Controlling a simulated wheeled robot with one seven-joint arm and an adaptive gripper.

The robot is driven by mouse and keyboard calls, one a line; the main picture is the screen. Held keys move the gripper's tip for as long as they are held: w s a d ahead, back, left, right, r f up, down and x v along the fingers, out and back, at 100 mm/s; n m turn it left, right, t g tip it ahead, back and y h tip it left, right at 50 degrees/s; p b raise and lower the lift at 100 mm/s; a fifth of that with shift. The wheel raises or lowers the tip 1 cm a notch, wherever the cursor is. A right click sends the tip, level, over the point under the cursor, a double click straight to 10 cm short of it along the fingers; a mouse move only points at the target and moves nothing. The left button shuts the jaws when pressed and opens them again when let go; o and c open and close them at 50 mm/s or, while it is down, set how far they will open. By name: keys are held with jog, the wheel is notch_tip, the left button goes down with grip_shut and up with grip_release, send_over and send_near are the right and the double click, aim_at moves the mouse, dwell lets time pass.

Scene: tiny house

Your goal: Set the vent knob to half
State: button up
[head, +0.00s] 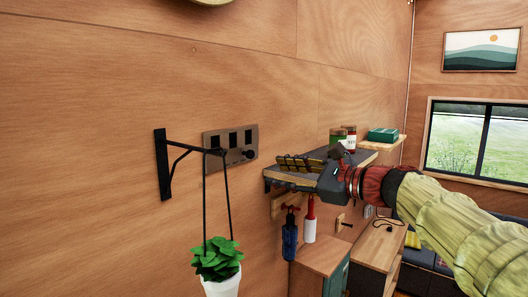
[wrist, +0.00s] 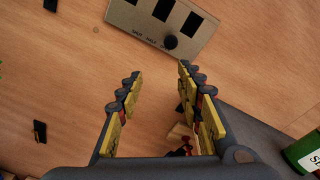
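The vent panel (head: 215,164) is a grey-brown plate with three dark slots on the wooden wall. Its round black knob (head: 249,155) sits at the right end. In the wrist view the panel (wrist: 125,15) is at the top, with small labels that seem to read "SHUT" and "HALF" left of the knob (wrist: 170,42). The knob hides whatever is under the right slot. My gripper (wrist: 160,73) is open and empty, its yellow-padded fingers pointing toward the panel, with the knob beyond the fingertips. In the head view my gripper (head: 276,170) is right of and slightly below the knob, apart from it.
A black bracket (head: 163,165) holds a hanging plant (head: 217,262) on cords just left of and before the panel. A shelf (head: 365,156) with jars (head: 349,138) is behind my gripper. Blue and red-white items (head: 290,238) hang below. The wall above the panel is clear.

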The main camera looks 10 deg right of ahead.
aim_at(252, 154)
jog(key=w+a+r+m, duration=0.1)
jog(key=w, duration=0.1)
jog(key=w+a+r+m+p, duration=0.1)
jog(key=w+a, duration=0.1)
jog(key=w+a+r+m+p, duration=0.1)
jog(key=a, duration=0.1)
jog(key=shift+w+a+t+y, duration=0.2)
jog(key=shift+w+t+y, duration=0.2)
jog(key=shift+a, duration=0.15)
jog(key=shift+c, duration=0.8)
jog(key=c, duration=0.7)
grip_shut()
